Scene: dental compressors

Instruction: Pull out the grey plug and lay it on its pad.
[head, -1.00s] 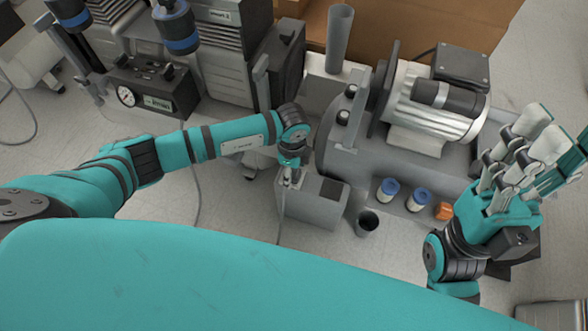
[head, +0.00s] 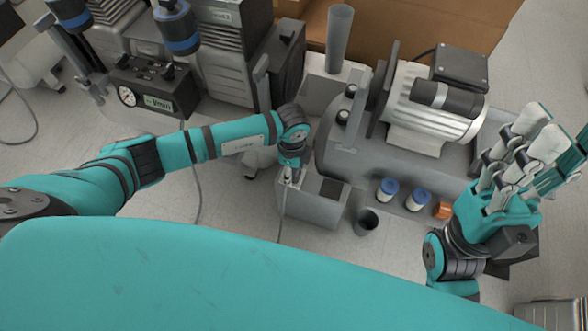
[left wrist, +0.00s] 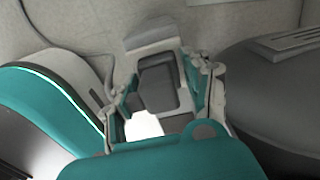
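My left gripper (head: 288,180) points down over the left end of a grey box (head: 310,208). In the left wrist view its fingers (left wrist: 166,80) stand apart, with a dark grey block (left wrist: 155,75) and a bright pale patch between and behind them. I cannot tell for certain which of these is the grey plug, and the gripper largely hides that spot in the head view. A thin grey cable (head: 281,220) hangs below the gripper. A dark square (head: 331,188), possibly the pad, lies on the box's right end. My right gripper (head: 520,160) is raised at the right, open and empty.
A large grey compressor tank with a motor (head: 432,105) stands right of the box. Blue-capped jars (head: 388,190), an orange item (head: 442,210) and a dark cup (head: 367,221) are close by. A gauge unit (head: 150,90) stands at the back left.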

